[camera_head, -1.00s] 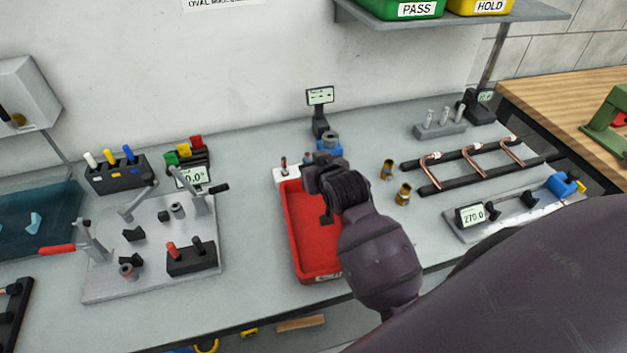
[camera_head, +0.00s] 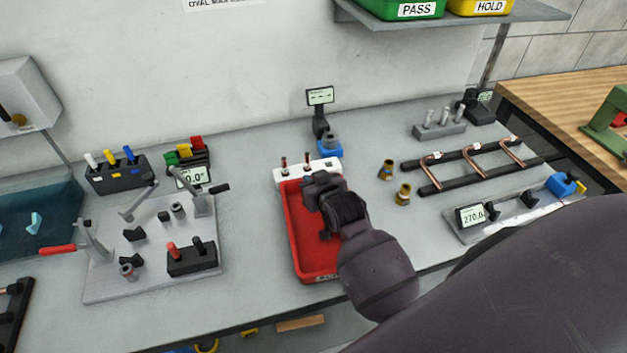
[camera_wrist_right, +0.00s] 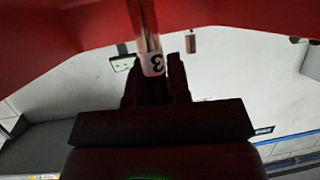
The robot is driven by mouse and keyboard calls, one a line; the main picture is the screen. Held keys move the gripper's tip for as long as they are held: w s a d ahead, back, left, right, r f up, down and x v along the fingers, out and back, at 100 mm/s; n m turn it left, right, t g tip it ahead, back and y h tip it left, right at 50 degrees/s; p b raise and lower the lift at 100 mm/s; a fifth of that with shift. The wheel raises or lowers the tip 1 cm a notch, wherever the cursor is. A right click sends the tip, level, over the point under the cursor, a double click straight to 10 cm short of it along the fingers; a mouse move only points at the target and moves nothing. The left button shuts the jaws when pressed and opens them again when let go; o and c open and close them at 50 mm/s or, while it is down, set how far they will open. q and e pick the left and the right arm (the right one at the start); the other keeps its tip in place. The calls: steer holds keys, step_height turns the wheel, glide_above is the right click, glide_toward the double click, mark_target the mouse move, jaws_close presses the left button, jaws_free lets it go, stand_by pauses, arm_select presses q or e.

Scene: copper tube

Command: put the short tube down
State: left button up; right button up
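Whether the tube touches the tray is hidden. My left gripper is not in view.
A white holder (camera_head: 322,170) with two upright copper pieces stands behind the tray. Two brass fittings (camera_head: 386,168) and a black rack of bent copper tubes (camera_head: 478,165) are to the right. A clamp fixture plate (camera_head: 150,270) is at left; bare table lies between it and the tray.

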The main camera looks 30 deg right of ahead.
steer(key=o, duration=0.4)
steer(key=shift+r, duration=0.2)
steer(key=shift+v, duration=3.75)
